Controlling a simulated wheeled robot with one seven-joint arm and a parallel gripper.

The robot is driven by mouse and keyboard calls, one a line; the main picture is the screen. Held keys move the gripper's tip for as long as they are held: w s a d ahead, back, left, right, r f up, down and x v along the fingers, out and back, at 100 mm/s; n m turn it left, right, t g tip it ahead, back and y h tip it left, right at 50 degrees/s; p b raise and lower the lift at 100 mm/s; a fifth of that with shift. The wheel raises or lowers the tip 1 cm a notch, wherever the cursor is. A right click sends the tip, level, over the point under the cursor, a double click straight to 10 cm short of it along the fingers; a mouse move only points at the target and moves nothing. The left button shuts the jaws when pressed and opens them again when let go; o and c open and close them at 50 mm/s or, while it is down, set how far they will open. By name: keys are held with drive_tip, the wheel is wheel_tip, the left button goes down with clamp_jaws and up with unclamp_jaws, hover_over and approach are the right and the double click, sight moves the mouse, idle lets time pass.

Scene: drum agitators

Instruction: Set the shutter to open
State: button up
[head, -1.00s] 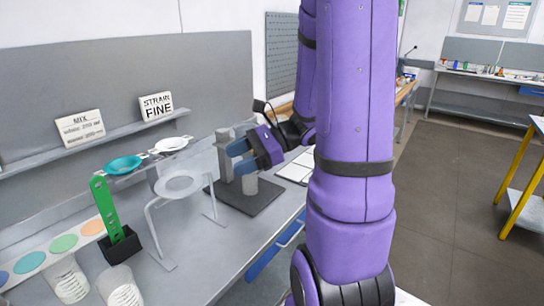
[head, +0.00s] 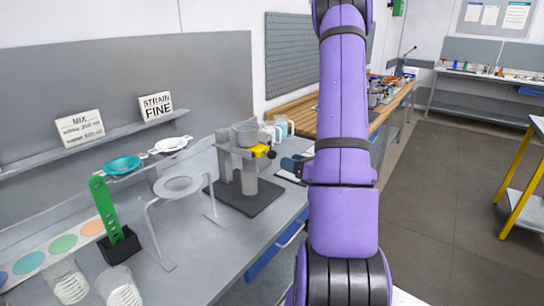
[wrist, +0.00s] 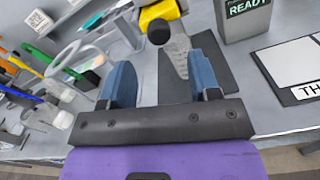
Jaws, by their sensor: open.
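The shutter is a yellow block (head: 262,151) with a dark round knob, on the front of a grey stand (head: 226,160) below a round cup (head: 245,132). A clear beaker (head: 249,184) stands under it. In the wrist view the yellow shutter (wrist: 160,14) shows at the top, its black knob (wrist: 159,32) pointing toward me. My gripper (head: 290,164) is just right of the shutter, partly behind my arm. In the wrist view my blue gripper fingers (wrist: 162,78) are wide apart and empty, with the knob ahead of the gap. I cannot tell the shutter's setting.
A clear ring stand (head: 179,186) and a green strip in a black holder (head: 107,215) stand to the left. Beakers (head: 118,287) stand at the front left. In the wrist view a grey box reading READY (wrist: 247,20) stands at the upper right, near a white panel (wrist: 292,62).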

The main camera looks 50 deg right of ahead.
sight(275, 156)
drive_tip(key=w, duration=0.7)
drive_tip(key=shift+w+a, duration=0.3)
drive_tip(key=shift+w, duration=0.1)
